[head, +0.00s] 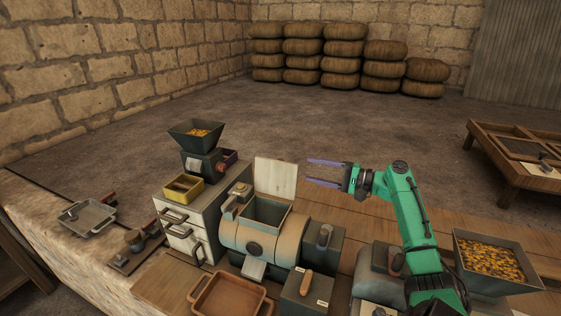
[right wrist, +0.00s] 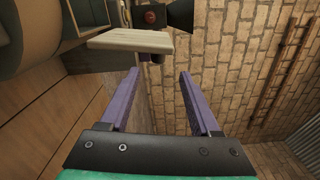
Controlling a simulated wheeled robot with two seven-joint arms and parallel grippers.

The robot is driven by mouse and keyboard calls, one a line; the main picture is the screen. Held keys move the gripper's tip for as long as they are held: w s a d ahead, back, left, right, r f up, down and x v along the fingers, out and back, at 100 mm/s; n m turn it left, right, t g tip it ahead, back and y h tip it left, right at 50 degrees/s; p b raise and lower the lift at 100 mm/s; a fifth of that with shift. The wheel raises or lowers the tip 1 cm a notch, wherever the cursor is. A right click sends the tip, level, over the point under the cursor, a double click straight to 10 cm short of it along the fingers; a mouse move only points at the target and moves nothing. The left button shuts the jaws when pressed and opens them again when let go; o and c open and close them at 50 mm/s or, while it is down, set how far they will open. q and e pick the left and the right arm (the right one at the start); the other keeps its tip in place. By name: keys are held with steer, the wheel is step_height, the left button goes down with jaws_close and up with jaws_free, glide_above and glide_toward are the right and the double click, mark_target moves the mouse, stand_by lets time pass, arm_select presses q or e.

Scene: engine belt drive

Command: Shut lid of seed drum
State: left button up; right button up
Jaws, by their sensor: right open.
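The seed drum (head: 262,236) is a pale rounded body with a dark square opening on top. Its lid (head: 276,177) is a pale board standing upright at the back of the opening, so the drum is open. My right gripper (head: 307,171) is open and empty, to the right of the lid, with its purple fingers pointing left towards it. In the right wrist view, the lid (right wrist: 130,41) appears edge-on beyond the fingertips (right wrist: 159,72), apart from them. The drum (right wrist: 30,35) fills the upper left there. My left gripper is not in view.
A hopper of seed (head: 196,132) stands on a grey mill left of the drum. A wooden tray (head: 230,297) lies in front. A dark box with a wooden handle (head: 306,292) is at front right. Another seed hopper (head: 493,260) stands at far right. Open floor lies behind the bench.

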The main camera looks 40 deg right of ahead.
mark_target(279, 164)
steer(key=b+x, duration=0.1)
steer(key=x, duration=1)
steer(key=shift+w+f, duration=0.2)
steer(key=shift+w, duration=0.15)
steer(key=shift+a, duration=0.15)
jaws_close()
steer(key=shift+f, duration=0.15)
